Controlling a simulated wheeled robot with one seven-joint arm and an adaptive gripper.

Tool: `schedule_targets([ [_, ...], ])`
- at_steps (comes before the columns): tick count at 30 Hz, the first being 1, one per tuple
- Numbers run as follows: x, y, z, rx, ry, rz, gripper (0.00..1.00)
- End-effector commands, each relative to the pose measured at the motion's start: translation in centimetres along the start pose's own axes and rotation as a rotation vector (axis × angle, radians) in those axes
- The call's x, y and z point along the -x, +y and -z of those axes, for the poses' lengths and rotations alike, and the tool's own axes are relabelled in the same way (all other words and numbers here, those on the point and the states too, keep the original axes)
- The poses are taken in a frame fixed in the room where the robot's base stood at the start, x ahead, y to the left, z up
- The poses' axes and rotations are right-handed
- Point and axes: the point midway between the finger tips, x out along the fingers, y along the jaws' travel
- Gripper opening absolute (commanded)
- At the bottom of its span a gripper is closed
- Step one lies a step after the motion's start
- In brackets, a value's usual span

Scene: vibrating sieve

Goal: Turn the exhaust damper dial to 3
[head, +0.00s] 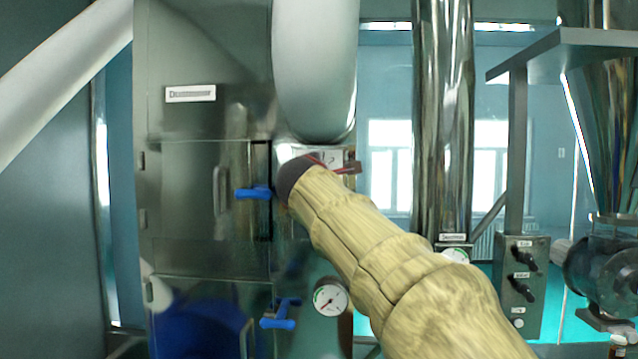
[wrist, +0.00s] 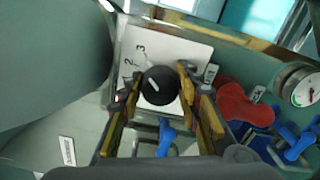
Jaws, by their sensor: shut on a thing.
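The exhaust damper dial (wrist: 160,86) is a round black knob with a short white mark, set on a white plate (wrist: 178,46) printed with the numbers 1, 2 and 3. The mark is slanted, and I cannot tell exactly which number it points to. My gripper (wrist: 159,80) has one yellow-edged finger on each side of the knob and is shut on it. In the head view a bit of the white plate (head: 318,155) shows beyond the end of my sleeved arm. The knob and fingers are hidden there.
A red handle (wrist: 240,104) sits close right of the fingers. A blue handle (wrist: 165,136) lies below the knob, and more blue handles (wrist: 292,142) and a round gauge (wrist: 302,89) are at the right. A wide grey duct (head: 315,65) hangs directly above the plate.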

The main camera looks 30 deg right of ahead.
Motion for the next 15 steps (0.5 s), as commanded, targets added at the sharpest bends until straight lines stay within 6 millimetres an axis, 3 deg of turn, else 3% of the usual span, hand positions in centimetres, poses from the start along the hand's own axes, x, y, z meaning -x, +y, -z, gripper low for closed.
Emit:
schedule_targets([
  [15,-0.07,-0.17,0.03,-0.083,-0.001,0.003,0.08],
])
